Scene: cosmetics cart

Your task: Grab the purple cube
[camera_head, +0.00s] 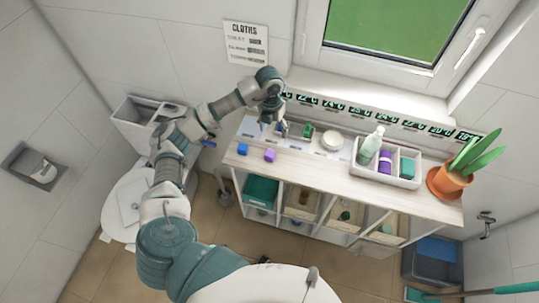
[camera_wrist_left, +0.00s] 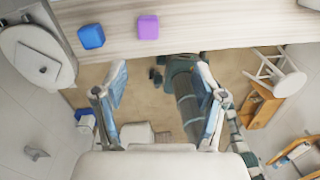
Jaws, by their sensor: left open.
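The purple cube (camera_head: 270,156) lies on the front part of the cart's wooden top (camera_head: 330,172), near its left end. It also shows near the top of the left wrist view (camera_wrist_left: 148,27). A blue cube (camera_head: 242,149) lies just to its left, apart from it. My left gripper (camera_head: 273,126) is above the cart top, farther back than the purple cube. In the left wrist view its two fingers (camera_wrist_left: 160,82) are spread, with nothing held between them. My right gripper is not in view.
A green item (camera_head: 308,130) and a round white dish (camera_head: 332,141) stand behind the cubes. A white tray (camera_head: 401,182) with a bottle (camera_head: 371,147) and other containers is to the right, beside a potted plant (camera_head: 451,183). A toilet (camera_head: 125,207) is left of the cart.

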